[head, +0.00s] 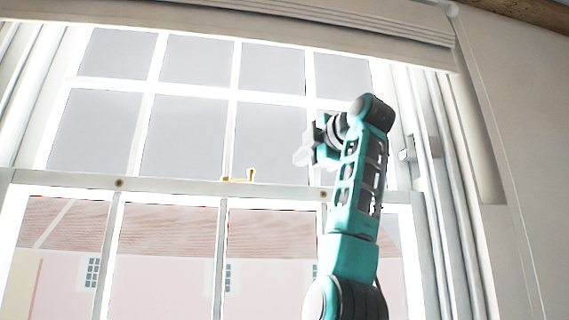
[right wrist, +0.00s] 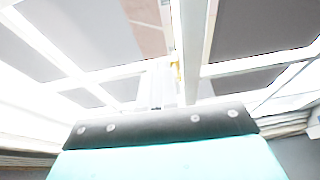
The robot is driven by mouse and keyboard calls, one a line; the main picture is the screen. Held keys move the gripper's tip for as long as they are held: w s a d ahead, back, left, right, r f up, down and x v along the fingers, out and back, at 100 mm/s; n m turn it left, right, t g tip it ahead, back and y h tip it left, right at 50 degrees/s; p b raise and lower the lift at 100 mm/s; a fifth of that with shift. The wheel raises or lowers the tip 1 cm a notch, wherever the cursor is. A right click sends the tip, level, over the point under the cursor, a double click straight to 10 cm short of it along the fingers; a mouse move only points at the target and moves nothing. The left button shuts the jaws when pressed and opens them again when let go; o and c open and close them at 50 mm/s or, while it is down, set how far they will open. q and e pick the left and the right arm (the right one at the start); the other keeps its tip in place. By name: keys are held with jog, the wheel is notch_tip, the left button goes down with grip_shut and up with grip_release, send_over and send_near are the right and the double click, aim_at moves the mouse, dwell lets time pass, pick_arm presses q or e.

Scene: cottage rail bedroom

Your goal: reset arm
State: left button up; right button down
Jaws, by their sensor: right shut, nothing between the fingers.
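My right arm, teal and black, rises at the right of the head view in front of a white sash window. Its gripper (head: 302,156) is at the upper left end of the arm, near the window's middle, and points left. In the right wrist view the gripper's pale fingers (right wrist: 162,90) are together, with nothing between them. The bright window light washes out their tips. My left gripper is in neither view.
The window (head: 150,185) has white bars and a brass latch (head: 250,176) on its middle rail, left of the gripper. A blind (head: 300,35) runs along the top. A small fitting (head: 407,154) is on the right frame. A plain wall (head: 525,140) is at far right.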

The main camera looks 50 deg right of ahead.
jog(key=shift+s+d, duration=0.2)
jog(key=shift+s, duration=0.65)
